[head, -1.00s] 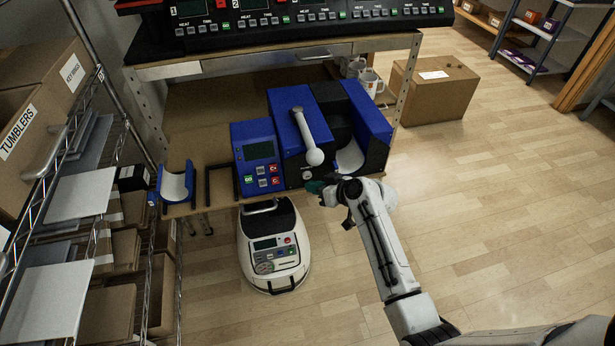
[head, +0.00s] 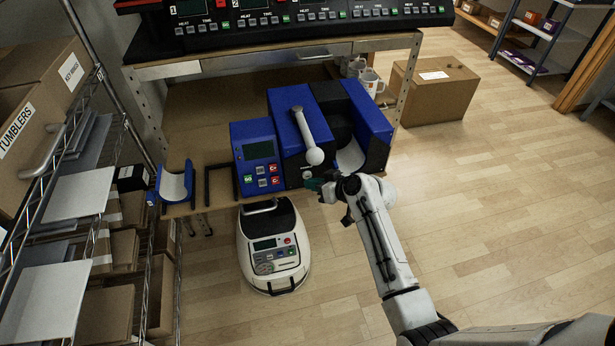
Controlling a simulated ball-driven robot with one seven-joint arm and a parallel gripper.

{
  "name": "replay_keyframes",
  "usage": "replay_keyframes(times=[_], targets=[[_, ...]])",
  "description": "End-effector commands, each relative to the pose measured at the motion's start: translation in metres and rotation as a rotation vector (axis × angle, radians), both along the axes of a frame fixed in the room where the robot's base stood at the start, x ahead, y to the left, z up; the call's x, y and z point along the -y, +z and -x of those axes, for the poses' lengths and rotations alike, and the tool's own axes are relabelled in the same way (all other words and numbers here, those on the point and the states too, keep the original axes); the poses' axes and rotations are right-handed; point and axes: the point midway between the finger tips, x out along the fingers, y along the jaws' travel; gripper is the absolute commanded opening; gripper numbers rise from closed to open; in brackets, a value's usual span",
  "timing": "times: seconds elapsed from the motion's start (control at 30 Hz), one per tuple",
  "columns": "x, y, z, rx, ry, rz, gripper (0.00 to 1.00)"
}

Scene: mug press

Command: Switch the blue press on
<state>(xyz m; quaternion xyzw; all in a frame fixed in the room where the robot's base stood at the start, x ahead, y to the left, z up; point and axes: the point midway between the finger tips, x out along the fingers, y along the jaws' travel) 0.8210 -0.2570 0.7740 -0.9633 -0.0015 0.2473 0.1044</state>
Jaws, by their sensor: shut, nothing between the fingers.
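The blue press (head: 297,112) stands on the lower bench shelf, with a white-knobbed lever (head: 310,139) at its front. Its control box (head: 254,138) on the left has a dark screen and grey, green and red buttons (head: 262,176). A small round light-coloured knob (head: 307,173) sits low on the press front, below the lever. I cannot tell whether the fingertips touch the press.
A white-and-black press (head: 272,250) stands on the floor below. A blue cradle (head: 175,184) is at the shelf's left end. White mugs (head: 370,82) are behind right. A wire rack (head: 85,200) with boxes stands left. The floor (head: 500,190) at right is clear.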

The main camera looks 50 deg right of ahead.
Motion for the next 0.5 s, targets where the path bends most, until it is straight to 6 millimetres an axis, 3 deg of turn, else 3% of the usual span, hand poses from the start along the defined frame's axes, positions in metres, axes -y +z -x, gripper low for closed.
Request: replay_keyframes(times=[0.5], targets=[[0.0032, -0.0006, -0.0046, 0.0, 0.0, 0.0, 0.0]])
